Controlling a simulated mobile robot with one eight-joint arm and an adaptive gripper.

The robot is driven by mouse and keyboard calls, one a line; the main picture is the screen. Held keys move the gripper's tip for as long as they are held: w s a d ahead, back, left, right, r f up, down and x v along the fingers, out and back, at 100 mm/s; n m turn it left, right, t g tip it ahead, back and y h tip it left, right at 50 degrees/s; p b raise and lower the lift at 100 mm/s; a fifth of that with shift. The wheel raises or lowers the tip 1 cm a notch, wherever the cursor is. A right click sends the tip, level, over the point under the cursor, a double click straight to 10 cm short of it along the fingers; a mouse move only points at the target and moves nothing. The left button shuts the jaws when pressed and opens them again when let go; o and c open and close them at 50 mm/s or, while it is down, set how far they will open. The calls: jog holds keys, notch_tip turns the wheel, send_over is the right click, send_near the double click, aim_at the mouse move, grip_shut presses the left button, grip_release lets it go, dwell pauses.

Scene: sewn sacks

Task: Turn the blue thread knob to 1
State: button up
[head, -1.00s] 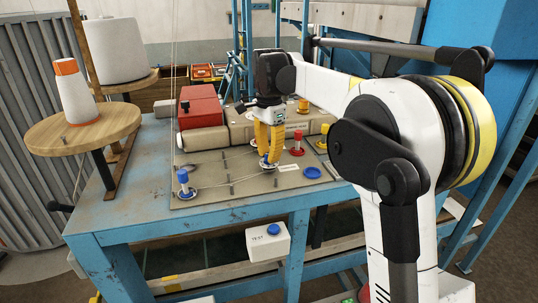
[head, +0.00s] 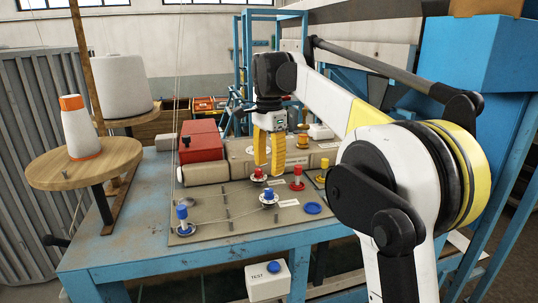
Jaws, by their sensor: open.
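A blue knob (head: 269,195) sits on a white round dial on the grey-beige plate (head: 235,212). Its marks are too small to read. My gripper (head: 269,172) has two yellow fingers pointing down, apart and empty, above and behind this knob in the picture. The fingers do not touch it. A second blue-topped post (head: 182,213) stands at the plate's left, with a thread running by it. I cannot tell from the picture which of the two is called the blue thread knob.
A red knob (head: 258,174) is close behind the left fingertip. Another red knob (head: 297,176) and a yellow one (head: 321,178) stand to the right. A flat blue disc (head: 312,208) lies at front right. A white TEST box (head: 267,281) hangs at the table front.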

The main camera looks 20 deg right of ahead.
aim_at(269, 190)
notch_tip(269, 190, up, 4)
jog(key=shift+r, duration=0.15)
dwell(0.3)
jog(key=s+f+n+t, duration=0.25)
jog(key=s+n, duration=0.35)
jog(key=s, duration=0.7)
jog(key=s+f+n+t, duration=0.5)
jog(key=s+f+n, duration=0.2)
jog(key=s+f, duration=0.9)
notch_tip(269, 190, down, 31)
jog(key=b, duration=3.1)
jog(key=shift+s+n, duration=0.3)
jog(key=shift+s, duration=0.15)
